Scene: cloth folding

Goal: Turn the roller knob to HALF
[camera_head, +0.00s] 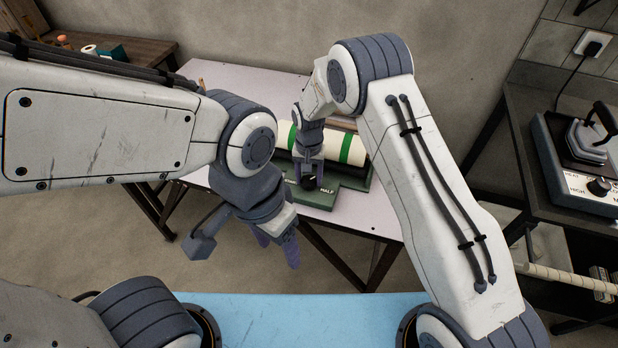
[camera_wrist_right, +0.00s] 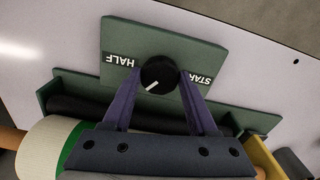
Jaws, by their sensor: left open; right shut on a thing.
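The black roller knob (camera_wrist_right: 158,74) sits on a green plate (camera_wrist_right: 205,50) in the right wrist view; it also shows in the head view (camera_head: 309,183). The plate carries the word HALF on one side of the knob and START, partly hidden by a finger, on the other. The knob's white pointer line points to the lower left in the wrist view, on the HALF side but not straight at the word. My right gripper (camera_wrist_right: 157,82) is shut on the knob, one finger on each side. My left gripper (camera_head: 278,248) is open and empty, hanging in front of the table.
Behind the knob lies a cream roller (camera_head: 327,143) with green bands in a green cradle. The pale table (camera_head: 229,80) is mostly clear around it. A dark stand with a press (camera_head: 585,140) is at the right. A blue surface (camera_head: 300,320) lies in the foreground.

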